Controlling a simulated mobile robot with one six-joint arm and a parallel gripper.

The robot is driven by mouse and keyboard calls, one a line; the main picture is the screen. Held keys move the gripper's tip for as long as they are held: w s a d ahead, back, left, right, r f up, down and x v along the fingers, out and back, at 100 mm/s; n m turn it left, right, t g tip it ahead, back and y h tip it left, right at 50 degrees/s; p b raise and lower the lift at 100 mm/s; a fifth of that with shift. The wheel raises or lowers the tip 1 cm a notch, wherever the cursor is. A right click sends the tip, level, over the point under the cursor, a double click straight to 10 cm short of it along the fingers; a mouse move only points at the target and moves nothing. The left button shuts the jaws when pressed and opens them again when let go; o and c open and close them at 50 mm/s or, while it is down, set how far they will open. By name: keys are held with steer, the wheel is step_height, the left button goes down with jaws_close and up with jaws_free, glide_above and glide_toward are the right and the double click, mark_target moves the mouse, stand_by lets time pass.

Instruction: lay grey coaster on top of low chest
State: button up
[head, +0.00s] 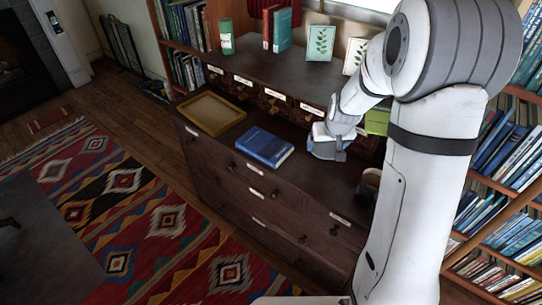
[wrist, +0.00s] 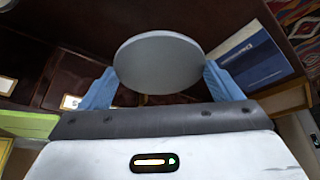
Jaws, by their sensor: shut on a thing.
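The grey coaster (wrist: 159,64) is a round flat disc between the two blue fingers of my gripper (wrist: 160,85) in the wrist view. The gripper is shut on it. In the head view my gripper (head: 328,152) is over the right part of the low chest's top, and the coaster is hard to make out there. The low chest (head: 240,185) is dark wood with drawers and white labels. Its top also shows in the wrist view behind the coaster. I cannot tell whether the coaster touches the top.
On the chest top lie a yellow tray (head: 211,113) at left and a blue book (head: 264,147), left of my gripper. A dark cup-like object (head: 369,186) stands at right. A green box (head: 376,122) is behind. A raised shelf with small drawers runs along the back.

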mark_target(319, 165)
steer(key=w+b, duration=0.1)
steer(key=b, duration=0.2)
steer(key=shift+w+f, duration=0.1)
steer(key=shift+f, duration=0.1)
steer(key=shift+w+a+r+n+b, duration=0.1)
steer(key=shift+r+n+b, duration=0.35)
steer(key=shift+b, duration=0.65)
step_height(319, 165, down, 10)
steer(key=shift+r+b, duration=0.25)
steer(key=shift+b, duration=0.45)
steer(key=shift+f, duration=0.2)
steer(key=o, duration=0.8)
steer(key=shift+r, duration=0.1)
